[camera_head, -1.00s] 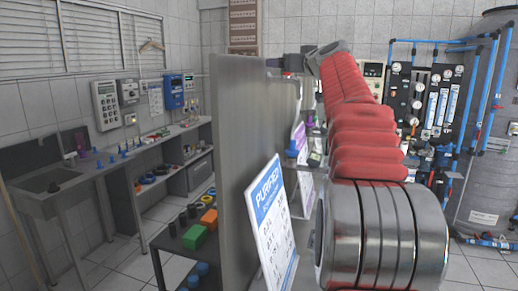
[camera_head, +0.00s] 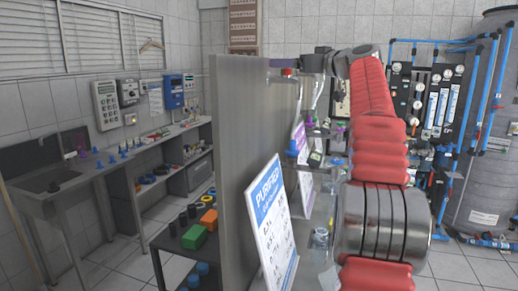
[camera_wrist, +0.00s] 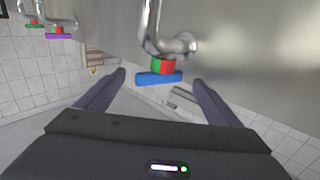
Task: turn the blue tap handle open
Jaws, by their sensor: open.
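The blue tap handle (camera_wrist: 159,77) shows in the wrist view, under a chrome tap (camera_wrist: 152,28) with a red and green collar. My gripper (camera_wrist: 158,82) is open, one finger at each side of the picture, with the blue handle between and beyond the fingertips. No contact between the fingers and the handle shows.
Two more taps, with a purple handle (camera_wrist: 61,36) and a green handle (camera_wrist: 34,25), stand at the left in the wrist view. A "PURIFIED" sign (camera_head: 272,215) leans against the panel. A bench (camera_head: 75,190) is on the left, and blue pipes (camera_head: 480,90) are on the right.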

